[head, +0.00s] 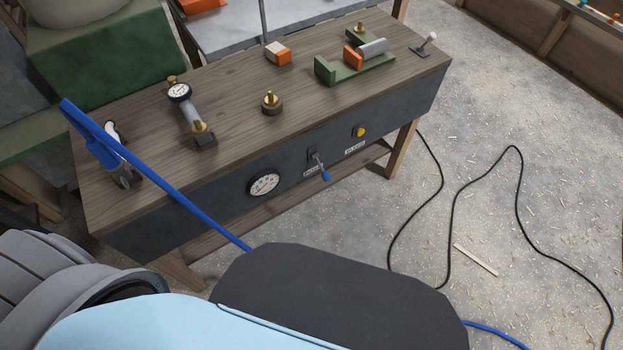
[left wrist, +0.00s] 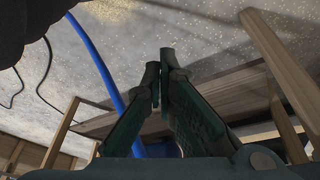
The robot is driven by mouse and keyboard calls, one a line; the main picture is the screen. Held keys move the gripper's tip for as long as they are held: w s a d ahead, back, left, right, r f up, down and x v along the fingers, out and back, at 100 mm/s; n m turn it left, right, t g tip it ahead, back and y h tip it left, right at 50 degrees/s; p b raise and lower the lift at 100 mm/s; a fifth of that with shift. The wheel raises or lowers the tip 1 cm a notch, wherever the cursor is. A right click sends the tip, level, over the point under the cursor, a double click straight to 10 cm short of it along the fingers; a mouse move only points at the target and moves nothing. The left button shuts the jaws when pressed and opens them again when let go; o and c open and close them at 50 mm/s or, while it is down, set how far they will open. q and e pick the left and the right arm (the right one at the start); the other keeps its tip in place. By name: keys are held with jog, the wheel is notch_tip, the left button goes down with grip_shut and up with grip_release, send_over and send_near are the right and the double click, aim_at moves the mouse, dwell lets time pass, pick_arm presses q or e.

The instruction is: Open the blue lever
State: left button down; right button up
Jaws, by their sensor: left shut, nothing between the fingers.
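A small lever with a blue tip (head: 325,175) sticks out of the dark front panel (head: 220,185) of the workbench, hanging slanted downward. A label is beside it. At the bench's left end is a fitting with a blue part (head: 90,132) and a white piece; I cannot tell whether it is also a lever. My left gripper (left wrist: 160,72) shows only in the left wrist view, shut and empty, with its dark green fingers together. Neither lever can be made out clearly there. Its place relative to the small lever is hidden. My right gripper is in neither view.
A round gauge (head: 263,182) and a yellow knob (head: 359,131) sit on the front panel. A blue hose (left wrist: 103,62) runs beside my left gripper. Black cables (head: 450,215) lie on the floor.

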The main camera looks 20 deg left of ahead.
pick_arm(q)
jog(key=w+f+n+t+b, duration=0.3)
jog(key=w+n+b, duration=0.15)
jog(key=w, duration=0.65)
jog(key=n+t+h+b, duration=0.4)
jog(key=n+t+b, duration=0.5)
jog(key=n+b, duration=0.4)
send_near(322, 170)
jog(key=s+a+f+m+b, duration=0.1)
jog(key=a+f, duration=0.1)
jog(key=a, duration=0.1)
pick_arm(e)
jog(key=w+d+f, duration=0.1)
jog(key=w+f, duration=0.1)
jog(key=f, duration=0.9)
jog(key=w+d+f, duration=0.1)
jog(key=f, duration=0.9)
pick_arm(q)
jog(key=b+x, duration=0.4)
jog(key=x, duration=0.5)
jog(key=shift+w+d, duration=0.15)
jog(key=shift+w, duration=0.25)
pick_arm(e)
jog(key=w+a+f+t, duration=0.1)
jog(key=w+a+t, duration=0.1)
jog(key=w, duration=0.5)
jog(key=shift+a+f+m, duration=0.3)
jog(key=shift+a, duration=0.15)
